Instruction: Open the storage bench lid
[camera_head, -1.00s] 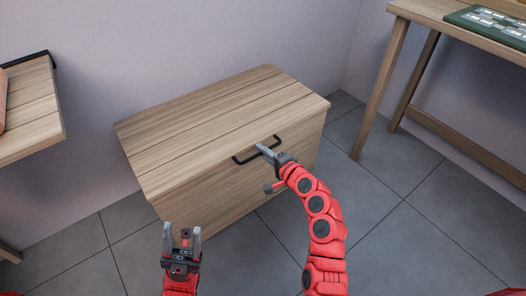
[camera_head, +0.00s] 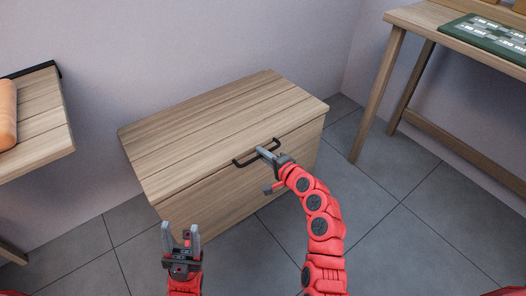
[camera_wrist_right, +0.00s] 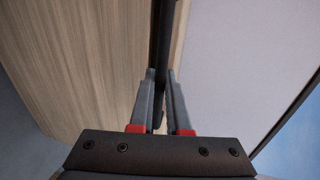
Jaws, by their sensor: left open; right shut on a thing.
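The wooden storage bench (camera_head: 215,128) stands against the wall, with its lid down. A black bar handle (camera_head: 240,163) is fixed along the lid's front edge; it also shows in the right wrist view (camera_wrist_right: 163,45). My right gripper (camera_head: 266,153) is at the handle, its fingers on either side of the bar and shut on it. In the right wrist view, the two grey fingers (camera_wrist_right: 162,98) straddle the dark bar beside the wooden surface. My left gripper (camera_head: 180,236) is open and empty, in front of the bench's left side.
A wooden table (camera_head: 40,118) with an orange object (camera_head: 7,115) stands at the left. A taller wooden desk (camera_head: 440,25) with a green board (camera_head: 490,36) stands at the right. Grey tiled floor (camera_head: 390,225) is clear in front.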

